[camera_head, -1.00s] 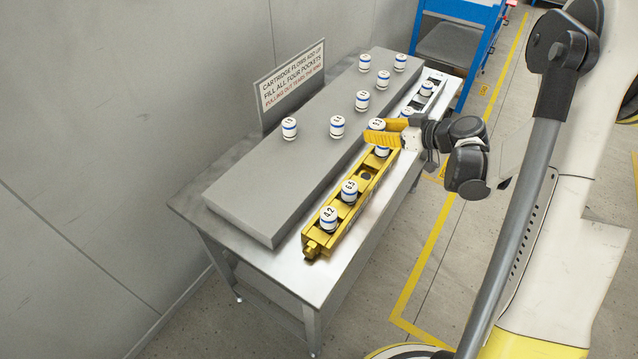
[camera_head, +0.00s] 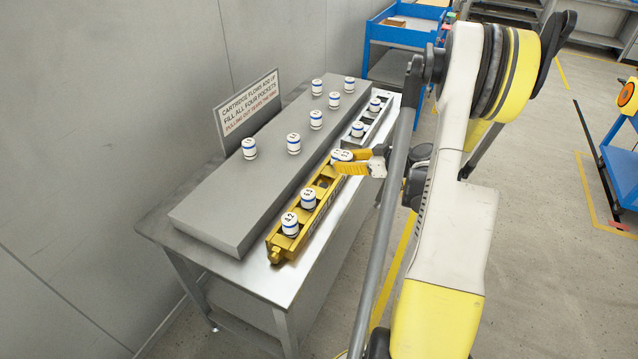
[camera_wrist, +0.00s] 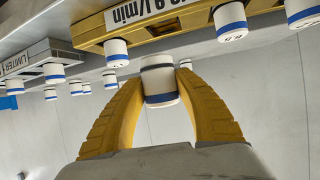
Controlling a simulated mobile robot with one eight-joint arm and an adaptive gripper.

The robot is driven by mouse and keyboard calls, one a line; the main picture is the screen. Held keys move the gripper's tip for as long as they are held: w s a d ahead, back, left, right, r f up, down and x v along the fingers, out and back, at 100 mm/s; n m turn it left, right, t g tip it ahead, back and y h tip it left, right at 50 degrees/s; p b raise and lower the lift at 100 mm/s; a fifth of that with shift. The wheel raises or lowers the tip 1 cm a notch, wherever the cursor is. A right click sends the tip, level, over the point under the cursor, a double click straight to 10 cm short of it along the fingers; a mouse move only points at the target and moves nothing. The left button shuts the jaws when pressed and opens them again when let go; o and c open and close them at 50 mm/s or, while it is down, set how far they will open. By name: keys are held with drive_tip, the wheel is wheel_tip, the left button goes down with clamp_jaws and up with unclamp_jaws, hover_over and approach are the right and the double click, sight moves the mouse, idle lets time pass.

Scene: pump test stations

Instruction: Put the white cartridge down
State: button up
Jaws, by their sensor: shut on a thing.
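My gripper (camera_head: 347,163) has its yellow fingers closed around a white cartridge (camera_head: 341,155) with a dark blue band. The held cartridge (camera_wrist: 159,80) is between the fingertips in the wrist view. It is at the far part of the yellow block (camera_head: 272,242); the fingers hide what is directly below it. Two white cartridges (camera_head: 290,223) (camera_head: 308,198) sit in the near part of that block, and a dark empty pocket (camera_head: 322,182) shows beyond them. In the wrist view, the yellow block (camera_wrist: 90,38) is apart from the held cartridge.
A grey raised slab (camera_head: 215,205) on the metal table bears several white cartridges (camera_head: 294,143). A silver block (camera_head: 346,140) with two cartridges lies beyond the yellow block. A sign (camera_head: 248,103) stands behind the slab. A blue cart (camera_head: 375,40) stands beyond the table.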

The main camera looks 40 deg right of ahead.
drive_tip(key=b, duration=0.2)
hover_over(316, 179)
drive_tip(key=s+d, duration=0.1)
drive_tip(key=s, duration=0.2)
drive_tip(key=f, duration=0.4)
drive_tip(key=shift+w, duration=0.2)
wheel_tip(316, 179, down, 4)
drive_tip(key=shift+b, duration=0.85)
drive_tip(key=shift+r, duration=0.15)
drive_tip(key=shift+s+a+f+b, duration=0.1)
drive_tip(key=shift+s+f+b, duration=0.1)
drive_tip(key=shift+f+b, duration=0.45)
clamp_jaws()
drive_tip(key=o, duration=1.2)
unclamp_jaws()
drive_tip(key=shift+r, duration=0.1)
